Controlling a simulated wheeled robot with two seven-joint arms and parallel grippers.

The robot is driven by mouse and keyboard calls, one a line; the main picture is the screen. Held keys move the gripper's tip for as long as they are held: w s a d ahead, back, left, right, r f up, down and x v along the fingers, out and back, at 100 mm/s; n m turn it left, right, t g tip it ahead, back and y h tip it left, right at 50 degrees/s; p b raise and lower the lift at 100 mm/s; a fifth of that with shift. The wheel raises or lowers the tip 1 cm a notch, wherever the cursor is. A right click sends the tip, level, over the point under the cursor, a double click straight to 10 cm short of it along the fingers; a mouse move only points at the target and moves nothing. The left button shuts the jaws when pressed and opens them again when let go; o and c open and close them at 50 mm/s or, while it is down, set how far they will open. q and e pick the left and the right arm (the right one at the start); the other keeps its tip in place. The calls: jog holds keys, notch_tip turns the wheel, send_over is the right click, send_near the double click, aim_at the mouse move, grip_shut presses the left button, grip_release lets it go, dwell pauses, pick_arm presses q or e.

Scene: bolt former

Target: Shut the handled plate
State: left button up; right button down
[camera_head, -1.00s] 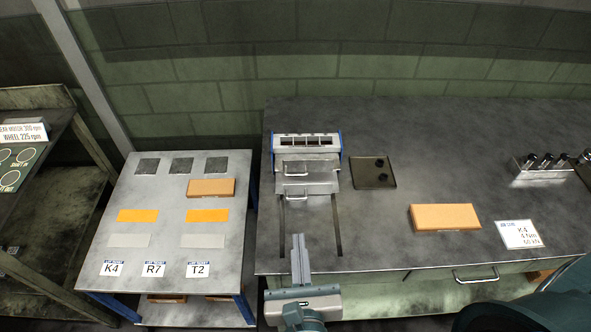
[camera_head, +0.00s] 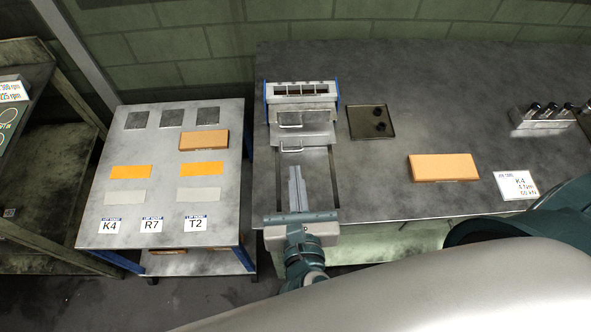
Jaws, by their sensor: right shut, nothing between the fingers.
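The bolt former (camera_head: 322,88) stands at the back of the bench, a grey block with blue sides and a row of openings. A grey plate (camera_head: 316,139) sits in front of it, with a wire handle (camera_head: 291,149) at its front edge. Another handle (camera_head: 290,122) shows just behind, nearer the block. Two dark slots run forward from the plate along the bench top. My right gripper (camera_head: 295,170) is shut and empty, pointing at the plate, a small gap in front of the handle; I see no contact. My left gripper is not in view.
A dark tray (camera_head: 361,125) with black knobs is right of the former. A table (camera_head: 228,165) with tags stands left, across a narrow gap.

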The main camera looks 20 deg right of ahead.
send_near(290, 115)
notch_tip(290, 115, down, 2)
jog(key=w, duration=0.3)
jog(key=shift+s+d+f+b, duration=0.15)
jog(key=shift+d+b, duration=0.15)
jog(key=shift+d, duration=0.05)
jog(key=x, duration=0.2)
jog(key=r+p+x, duration=0.1)
jog(key=x, duration=0.1)
jog(key=shift+w+d, duration=0.15)
jog(key=shift+w, duration=0.35)
jog(key=shift+r, duration=0.1)
jog(key=shift+s+r, duration=0.1)
jog(key=shift+s, duration=0.05)
